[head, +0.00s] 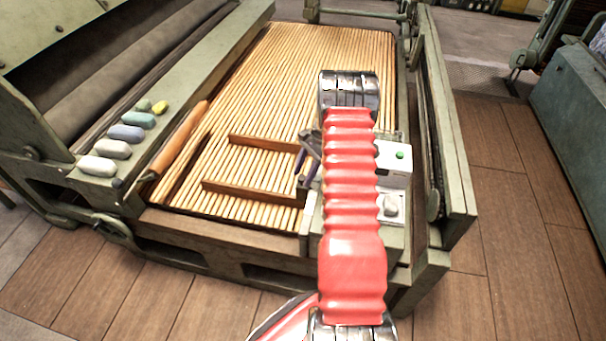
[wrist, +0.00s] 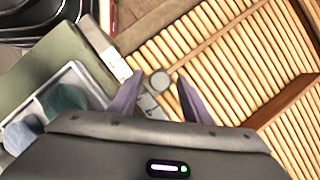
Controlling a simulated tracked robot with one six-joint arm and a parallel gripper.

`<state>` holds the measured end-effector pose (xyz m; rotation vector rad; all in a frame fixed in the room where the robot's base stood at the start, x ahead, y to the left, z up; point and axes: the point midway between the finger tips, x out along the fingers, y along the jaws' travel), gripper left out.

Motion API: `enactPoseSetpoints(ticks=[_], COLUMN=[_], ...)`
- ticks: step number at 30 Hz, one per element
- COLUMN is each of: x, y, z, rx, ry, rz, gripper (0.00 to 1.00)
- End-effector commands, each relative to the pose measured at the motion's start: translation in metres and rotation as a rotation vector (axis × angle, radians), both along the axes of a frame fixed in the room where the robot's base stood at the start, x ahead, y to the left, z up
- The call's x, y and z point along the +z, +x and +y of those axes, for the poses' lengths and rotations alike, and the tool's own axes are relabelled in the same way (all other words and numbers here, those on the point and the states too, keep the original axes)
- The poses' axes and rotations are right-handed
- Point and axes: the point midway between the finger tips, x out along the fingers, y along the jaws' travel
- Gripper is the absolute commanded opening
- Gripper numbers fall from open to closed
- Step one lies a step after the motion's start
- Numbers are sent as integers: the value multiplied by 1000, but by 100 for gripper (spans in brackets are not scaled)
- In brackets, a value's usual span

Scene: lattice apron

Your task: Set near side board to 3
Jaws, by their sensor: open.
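Two dark wooden side boards lie across the slatted lattice apron (head: 300,60). The near side board (head: 250,193) is toward the front and the other board (head: 262,143) behind it. My gripper (head: 304,172) is at their right ends, partly hidden by my red arm. In the wrist view my gripper (wrist: 160,92) has its purple fingers spread, with nothing held. A grey round knob (wrist: 159,81) on a small grey plate shows between the fingers; contact cannot be told. A reddish-brown board (wrist: 285,100) shows at right; which one is unclear. No readable scale shows.
Several coloured lumps (head: 126,132) lie on the left green ledge by a wooden roller (head: 180,138). A tray (wrist: 72,72) holds teal and blue lumps. The apron's rear is clear.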

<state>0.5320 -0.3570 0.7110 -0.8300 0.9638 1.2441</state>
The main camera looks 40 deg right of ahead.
Motion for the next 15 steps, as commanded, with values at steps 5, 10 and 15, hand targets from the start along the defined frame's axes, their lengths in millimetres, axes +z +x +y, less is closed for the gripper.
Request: enactPoseSetpoints(ticks=[5,10,15], x=[13,36,64], y=[0,-1,-3], z=[-6,-16,-27], rx=[-1,-2,1], ry=[-2,-3,-3], rz=[-2,-3,-3], gripper=[44,44,44])
